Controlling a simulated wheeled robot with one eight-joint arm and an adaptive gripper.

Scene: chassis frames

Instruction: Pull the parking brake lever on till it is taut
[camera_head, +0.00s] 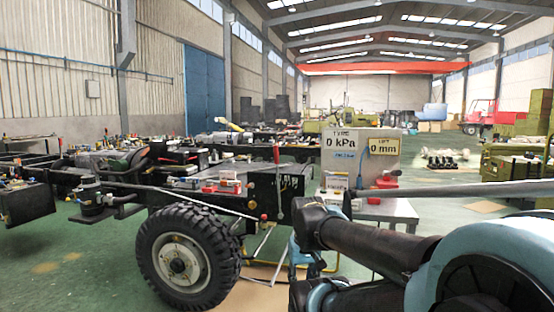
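A slim upright lever (279,185) with a red grip at its top stands at the near end of the dark chassis frame (192,196), right of the wheel. I take it for the parking brake lever; its lower end is near the frame's side. It stands close to upright. My black and light-blue arm (375,243) fills the lower right, its near links reaching left to a spot below and right of the lever. My gripper cannot be made out; the arm's bulk hides what lies beyond. Nothing visible touches the red grip.
A large black tyre (187,256) stands below the frame. A grey cabinet (390,155) with signs reading 0 kPa and 0 mm stands right of the lever. A long grey bar (450,190) crosses above my arm. Green floor (70,270) is open at left.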

